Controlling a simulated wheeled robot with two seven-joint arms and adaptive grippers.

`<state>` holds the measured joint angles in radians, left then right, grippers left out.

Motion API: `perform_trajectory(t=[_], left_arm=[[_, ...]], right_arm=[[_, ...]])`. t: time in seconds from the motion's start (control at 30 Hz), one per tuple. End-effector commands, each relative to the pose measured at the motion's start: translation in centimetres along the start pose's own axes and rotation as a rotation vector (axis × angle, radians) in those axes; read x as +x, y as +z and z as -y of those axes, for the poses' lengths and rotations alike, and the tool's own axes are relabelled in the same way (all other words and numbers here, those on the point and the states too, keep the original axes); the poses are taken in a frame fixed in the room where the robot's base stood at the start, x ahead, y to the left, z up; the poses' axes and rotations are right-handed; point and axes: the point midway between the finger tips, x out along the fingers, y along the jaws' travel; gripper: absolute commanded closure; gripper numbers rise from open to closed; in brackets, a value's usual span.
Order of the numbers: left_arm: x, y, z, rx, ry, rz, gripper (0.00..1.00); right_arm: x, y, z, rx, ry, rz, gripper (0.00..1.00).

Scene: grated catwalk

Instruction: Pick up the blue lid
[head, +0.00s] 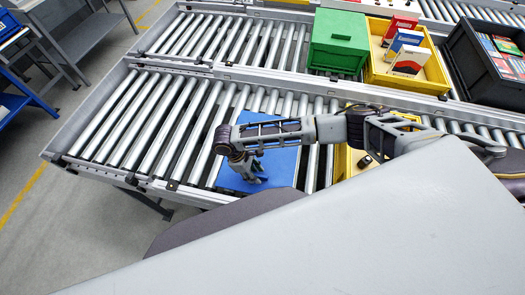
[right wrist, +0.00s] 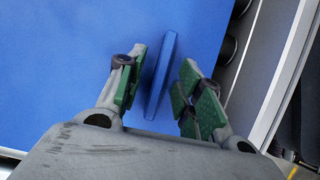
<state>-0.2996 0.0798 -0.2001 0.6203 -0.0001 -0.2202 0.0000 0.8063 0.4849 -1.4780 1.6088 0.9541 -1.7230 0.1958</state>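The blue lid (head: 283,170) lies flat on the conveyor rollers, partly hidden under my right arm. It fills much of the right wrist view (right wrist: 60,70), where a thin blue raised handle (right wrist: 161,75) stands up from it. My right gripper (head: 258,179) points down over the lid. In the right wrist view its green-padded fingers (right wrist: 163,92) are apart, one on each side of the handle. My left gripper is not in view.
A yellow crate (head: 341,165) sits just right of the lid, mostly hidden by my right arm. Behind stand a green box (head: 340,38), a yellow bin (head: 436,84) with cards and a dark bin (head: 493,87). The rollers (head: 140,120) on the left are clear.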

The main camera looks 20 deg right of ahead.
Motion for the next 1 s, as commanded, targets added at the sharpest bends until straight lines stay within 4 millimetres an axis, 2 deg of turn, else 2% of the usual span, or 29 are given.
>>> perform_trajectory(t=[0.67,0.93,1.0], left_arm=[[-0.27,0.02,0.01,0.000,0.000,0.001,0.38],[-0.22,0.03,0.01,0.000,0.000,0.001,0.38],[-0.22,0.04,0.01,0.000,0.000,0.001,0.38]], right_arm=[[0.09,-0.05,-0.01,0.000,0.000,0.000,0.64],[0.13,-0.07,-0.02,0.000,0.001,0.000,0.96],[0.13,-0.07,-0.01,0.000,0.000,0.000,1.00]])
